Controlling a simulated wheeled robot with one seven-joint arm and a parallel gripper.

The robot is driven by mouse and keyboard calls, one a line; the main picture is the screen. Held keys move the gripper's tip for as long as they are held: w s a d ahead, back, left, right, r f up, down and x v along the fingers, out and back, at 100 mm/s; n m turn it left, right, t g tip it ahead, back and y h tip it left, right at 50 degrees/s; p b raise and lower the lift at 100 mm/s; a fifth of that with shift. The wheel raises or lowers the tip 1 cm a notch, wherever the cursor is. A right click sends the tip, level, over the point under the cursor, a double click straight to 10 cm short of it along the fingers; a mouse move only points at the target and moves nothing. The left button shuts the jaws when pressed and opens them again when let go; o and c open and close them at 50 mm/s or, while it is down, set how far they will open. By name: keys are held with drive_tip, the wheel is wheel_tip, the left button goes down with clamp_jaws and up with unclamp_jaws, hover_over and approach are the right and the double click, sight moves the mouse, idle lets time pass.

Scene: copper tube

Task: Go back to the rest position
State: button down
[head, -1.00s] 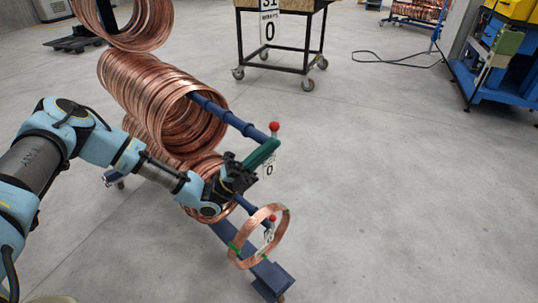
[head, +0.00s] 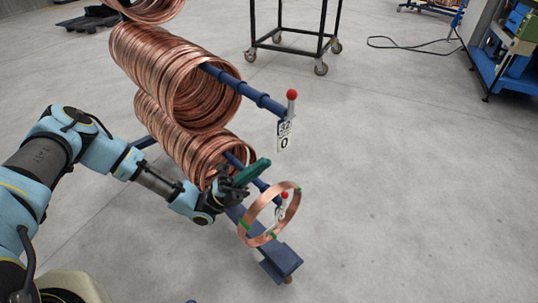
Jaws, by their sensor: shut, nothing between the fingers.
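My gripper (head: 252,172) has green fingers that are closed together with nothing between them. It is in front of the rack's lower blue peg, to the left of and below the upper peg's tag. A copper ring (head: 246,220) with green bands hangs around the outer end of the lower peg, just right of and below my gripper. The ring and the fingers look apart. My arm comes in from the left, partly in front of the lower coils.
Large copper coils (head: 165,75) hang on the rack's upper peg (head: 240,88), with more coils (head: 180,145) below. The rack's blue foot (head: 280,262) reaches forward. A black wheeled cart (head: 290,45) and a blue workbench (head: 500,65) stand farther back. The floor at right is clear.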

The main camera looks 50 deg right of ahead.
drive_tip(key=shift+w+a+f, duration=0.1)
drive_tip(key=shift+a+f, duration=0.15)
drive_tip(key=shift+f, duration=0.2)
idle(0.3)
drive_tip(key=w+a+r+m+t+y+p, duration=0.2)
drive_tip(key=w+a+m+t+y, duration=0.25)
drive_tip(key=a+m+y, duration=0.4)
drive_tip(key=w+a+r+m+t+y+p, duration=0.1)
drive_tip(key=w+a+m+t+y+p, duration=0.15)
drive_tip(key=a+m+t+y, duration=0.45)
drive_tip(key=w+a+r+m+t+y+p, duration=0.1)
drive_tip(key=w+a+r+m+t, duration=0.3)
drive_tip(key=a, duration=0.7)
drive_tip(key=w+a+r+m+t+y+p, duration=0.1)
drive_tip(key=w+a+r+m+t, duration=0.3)
drive_tip(key=w+a+r, duration=0.5)
drive_tip(key=a+r+t, duration=0.1)
drive_tip(key=a+t, duration=0.1)
drive_tip(key=shift+w+a+t+y, duration=0.2)
drive_tip(key=shift+w+t+y, duration=0.05)
drive_tip(key=shift+t+y, duration=0.1)
drive_tip(key=shift+m, duration=0.25)
